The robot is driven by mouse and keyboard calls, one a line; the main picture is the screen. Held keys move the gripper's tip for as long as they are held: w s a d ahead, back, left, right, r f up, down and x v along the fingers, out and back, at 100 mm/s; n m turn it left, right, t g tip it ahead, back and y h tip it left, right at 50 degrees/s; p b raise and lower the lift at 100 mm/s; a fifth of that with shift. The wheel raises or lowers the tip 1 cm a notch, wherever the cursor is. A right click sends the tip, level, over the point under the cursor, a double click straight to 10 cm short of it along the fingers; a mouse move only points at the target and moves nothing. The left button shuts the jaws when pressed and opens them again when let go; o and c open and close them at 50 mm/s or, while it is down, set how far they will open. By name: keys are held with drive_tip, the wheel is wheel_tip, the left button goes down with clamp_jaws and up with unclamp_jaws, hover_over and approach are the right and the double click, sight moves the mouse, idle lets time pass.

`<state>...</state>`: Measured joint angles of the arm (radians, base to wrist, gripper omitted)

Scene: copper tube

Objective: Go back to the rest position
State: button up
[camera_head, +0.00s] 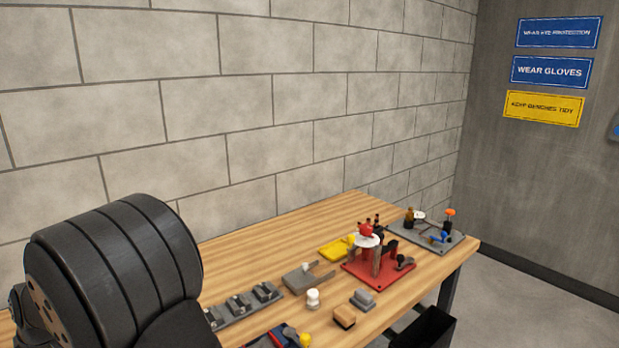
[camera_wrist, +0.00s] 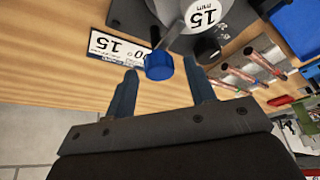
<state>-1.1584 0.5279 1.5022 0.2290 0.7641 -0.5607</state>
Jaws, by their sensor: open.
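My gripper (camera_wrist: 161,80) shows in the wrist view with its two dark fingers spread apart. Nothing is held between them. A blue knob (camera_wrist: 158,66) on a grey device marked "15 mm" (camera_wrist: 204,14) appears between the fingertips in the picture. I cannot tell how far it is from them. In the head view a thick black part of my arm fills the lower left, and my gripper is not seen there.
Copper tubes (camera_wrist: 262,62) lie on grey holders at right in the wrist view, near a blue bin (camera_wrist: 295,25). In the head view the wooden bench (camera_head: 232,246) carries a red fixture (camera_head: 378,270), a yellow item (camera_head: 335,248) and grey blocks. A wall stands behind.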

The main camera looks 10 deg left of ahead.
drive_tip(key=v, duration=1.7)
drive_tip(key=x, duration=1.7)
drive_tip(key=shift+f, duration=0.3)
drive_tip(key=shift+r+m, duration=0.2)
drive_tip(key=shift+m, duration=0.1)
drive_tip(key=shift+r+m+t, duration=0.1)
drive_tip(key=shift+m+t, duration=0.3)
drive_tip(key=shift+m, duration=0.4)
drive_tip(key=v, duration=1.7)
drive_tip(key=s+a+f+n+g, duration=0.1)
drive_tip(key=s+a+f+n, duration=0.1)
drive_tip(key=a+f, duration=0.7)
wheel_tip(320, 180, down, 2)
drive_tip(key=shift+s+f+n+h, duration=0.1)
drive_tip(key=shift+s+n+h, duration=0.05)
drive_tip(key=shift+n+h, duration=0.2)
